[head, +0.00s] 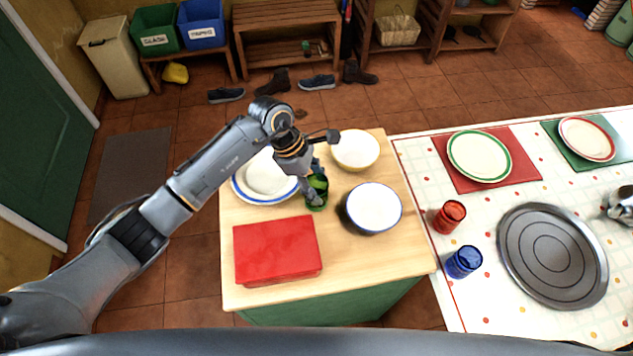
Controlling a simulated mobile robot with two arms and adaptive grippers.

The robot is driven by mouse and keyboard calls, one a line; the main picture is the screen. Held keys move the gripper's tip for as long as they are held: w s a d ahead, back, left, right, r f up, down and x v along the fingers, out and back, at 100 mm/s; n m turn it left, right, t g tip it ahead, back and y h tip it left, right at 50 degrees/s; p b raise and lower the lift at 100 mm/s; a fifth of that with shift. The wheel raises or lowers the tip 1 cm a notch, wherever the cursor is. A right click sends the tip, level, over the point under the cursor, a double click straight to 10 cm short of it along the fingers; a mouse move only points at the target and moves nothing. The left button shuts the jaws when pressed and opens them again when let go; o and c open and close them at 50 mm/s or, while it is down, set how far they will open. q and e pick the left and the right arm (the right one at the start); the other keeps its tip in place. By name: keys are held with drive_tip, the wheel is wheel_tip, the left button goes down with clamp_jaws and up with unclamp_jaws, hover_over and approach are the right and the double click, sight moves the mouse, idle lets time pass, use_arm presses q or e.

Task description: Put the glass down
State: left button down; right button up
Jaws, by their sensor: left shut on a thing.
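A green glass (317,193) is upright between the fingers of my left gripper (315,184), over the wooden top of the small counter (345,290). My left gripper is shut on it and hides part of it. I cannot tell whether the glass's base touches the wood. A red glass (449,216) and a blue glass (464,262) stand on the spotted white table (425,160) to the right. My right gripper is not in view.
Close around the green glass are a blue-rimmed plate (240,190) with a bowl, a yellow-rimmed bowl (355,150) and a dark-blue bowl (373,207). A red box (277,250) lies in front. The counter's front right is clear. A round metal tray (552,255) lies on the table.

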use_arm(q)
drive_tip(key=shift+f+b, duration=0.3)
drive_tip(key=shift+f, duration=0.2)
drive_tip(key=c, duration=0.6)
unclamp_jaws()
drive_tip(key=shift+r, duration=0.1)
